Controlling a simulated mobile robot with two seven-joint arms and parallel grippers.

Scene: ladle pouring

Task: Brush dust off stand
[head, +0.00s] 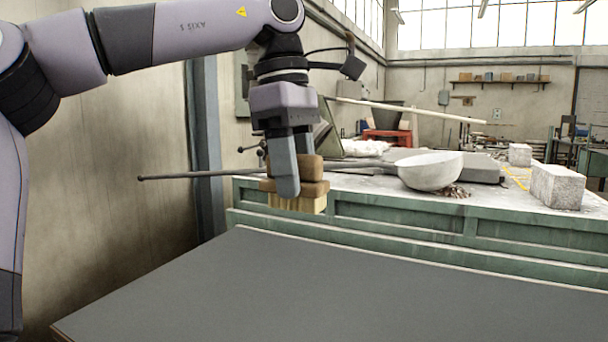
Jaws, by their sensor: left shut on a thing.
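My left gripper (285,178) points downward in the upper middle of the head view. It is shut on a wooden brush (314,188) with pale bristles (300,204) facing down. The brush is above the far edge of the dark grey tabletop and overlaps the front left of the green stand (385,218) in the picture; I cannot tell whether it touches the stand. A grey ladle with a round bowl (432,170) lies on the stand's light, dusty top, its long handle (190,175) sticking out to the left behind the brush. My right gripper is not in view.
A dark grey tabletop (290,290) fills the foreground and is bare. Pale stone blocks (558,187) and (520,154) sit on the stand's right part. A dark heap of bits (450,191) lies by the ladle bowl. A wall (130,200) is close on the left.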

